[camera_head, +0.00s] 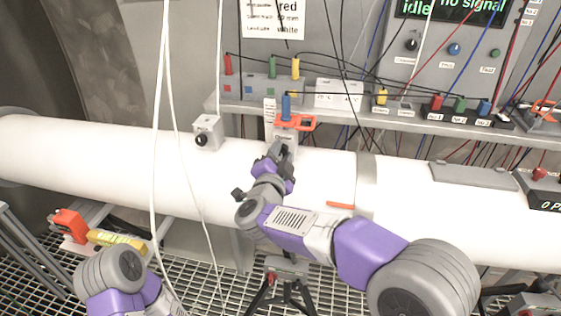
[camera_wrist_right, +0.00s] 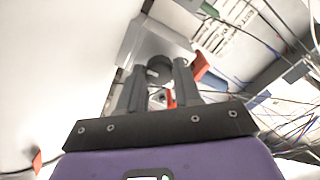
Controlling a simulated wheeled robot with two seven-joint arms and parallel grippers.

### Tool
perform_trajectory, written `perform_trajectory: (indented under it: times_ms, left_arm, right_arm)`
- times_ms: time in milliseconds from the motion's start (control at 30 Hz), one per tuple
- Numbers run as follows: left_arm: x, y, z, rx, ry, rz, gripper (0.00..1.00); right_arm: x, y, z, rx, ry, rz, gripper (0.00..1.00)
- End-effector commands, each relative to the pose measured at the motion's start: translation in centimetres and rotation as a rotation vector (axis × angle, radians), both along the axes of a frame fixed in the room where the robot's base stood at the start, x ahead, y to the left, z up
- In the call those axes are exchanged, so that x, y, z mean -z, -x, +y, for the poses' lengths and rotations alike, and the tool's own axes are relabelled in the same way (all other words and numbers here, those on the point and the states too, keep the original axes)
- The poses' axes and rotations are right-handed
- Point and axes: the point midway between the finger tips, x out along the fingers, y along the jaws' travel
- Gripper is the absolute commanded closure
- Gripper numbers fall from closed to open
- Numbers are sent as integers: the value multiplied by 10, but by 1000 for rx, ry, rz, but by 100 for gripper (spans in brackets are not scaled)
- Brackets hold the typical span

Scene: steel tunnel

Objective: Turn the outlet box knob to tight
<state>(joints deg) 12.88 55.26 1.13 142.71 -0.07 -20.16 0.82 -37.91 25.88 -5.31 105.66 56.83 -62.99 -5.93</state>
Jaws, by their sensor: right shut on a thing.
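My right gripper (camera_head: 281,151) reaches a small grey box (camera_head: 285,136) on top of the white pipe. In the right wrist view, the two dark fingers of my right gripper (camera_wrist_right: 158,82) are shut on a dark round knob (camera_wrist_right: 159,69) on the face of the light grey box (camera_wrist_right: 150,40). In the head view the gripper hides this knob, and its setting cannot be read. Another grey box (camera_head: 208,128) with a black knob (camera_head: 201,140) sits on the pipe to the left, apart from the gripper. My left gripper is not in view; only part of its arm shows.
The white pipe (camera_head: 90,150) runs across the scene. An orange clamp (camera_head: 296,122) and a blue plug (camera_head: 286,106) are just above the gripped box. A shelf (camera_head: 400,120) with plugs and cables lies behind. White cables (camera_head: 160,110) hang at left.

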Motion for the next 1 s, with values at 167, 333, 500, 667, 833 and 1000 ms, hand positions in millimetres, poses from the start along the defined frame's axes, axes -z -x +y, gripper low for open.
perform_trajectory:
  times_ms: [167, 333, 500, 667, 833, 1000]
  left_arm:
    - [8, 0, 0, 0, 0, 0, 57]
    - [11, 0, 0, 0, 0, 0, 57]
    - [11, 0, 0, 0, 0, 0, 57]
    - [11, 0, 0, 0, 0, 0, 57]
    - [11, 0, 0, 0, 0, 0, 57]
    - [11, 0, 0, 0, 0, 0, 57]
  right_arm:
    - [0, 0, -1, 1, -67, -21, 97]
    - [0, 0, 0, 1, -97, -30, 97]
    - [-1, 0, 0, 0, -108, -33, 97]
    - [-1, 0, 0, 0, -108, -33, 97]
    - [-1, 0, 0, 0, -108, -33, 61]
    - [-1, 0, 0, 1, -107, -31, 41]
